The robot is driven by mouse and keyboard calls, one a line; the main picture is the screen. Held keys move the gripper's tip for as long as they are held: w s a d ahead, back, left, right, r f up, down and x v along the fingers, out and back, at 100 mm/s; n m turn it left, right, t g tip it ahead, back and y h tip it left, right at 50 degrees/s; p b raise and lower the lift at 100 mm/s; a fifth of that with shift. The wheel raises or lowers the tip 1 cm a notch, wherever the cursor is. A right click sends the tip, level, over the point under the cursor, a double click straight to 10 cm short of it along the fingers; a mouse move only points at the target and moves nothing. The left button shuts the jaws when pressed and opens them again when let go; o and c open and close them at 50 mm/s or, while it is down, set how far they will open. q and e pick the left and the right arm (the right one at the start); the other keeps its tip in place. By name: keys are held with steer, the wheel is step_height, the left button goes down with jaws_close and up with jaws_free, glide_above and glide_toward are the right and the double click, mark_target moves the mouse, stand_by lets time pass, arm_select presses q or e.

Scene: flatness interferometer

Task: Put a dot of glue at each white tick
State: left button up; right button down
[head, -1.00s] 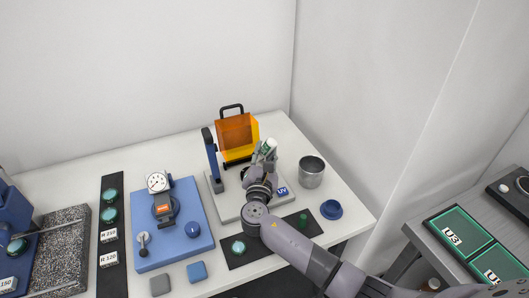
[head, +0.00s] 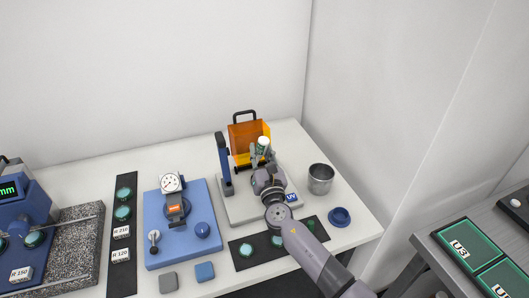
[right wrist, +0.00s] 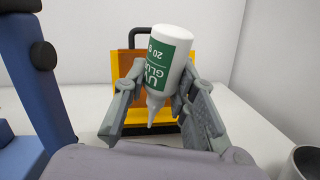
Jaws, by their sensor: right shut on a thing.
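My right gripper (head: 264,158) is shut on a white glue bottle with a green label (right wrist: 168,55). In the right wrist view the bottle is nozzle-down and slightly tilted, its tip between the fingers. In the head view the bottle's white end (head: 264,141) shows in front of the orange shield. The gripper is above the grey UV station base (head: 233,211), right of its blue post (head: 223,160). The arm and gripper hide the middle of this base. I cannot make out any white ticks or glue dots. My left gripper is not in view.
The orange shield (head: 242,132) stands behind the gripper. A metal cup (head: 320,179) and a blue ring-shaped dish (head: 340,217) are to the right. A dark mat with green discs (head: 245,250) lies in front. A blue dial gauge stand (head: 168,246) is left.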

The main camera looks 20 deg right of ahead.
mark_target(262, 148)
steer(key=shift+f+b, duration=1.5)
steer(key=shift+f, duration=0.35)
steer(key=shift+f+b, duration=0.4)
steer(key=shift+b, duration=0.05)
steer(key=shift+f+b, duration=0.45)
steer(key=shift+b, duration=0.1)
stand_by(0.6)
steer(key=shift+r+p, duration=1.6)
steer(key=shift+r, duration=0.2)
step_height(262, 148, up, 5)
steer(key=p, duration=0.4)
steer(key=shift+p, duration=0.4)
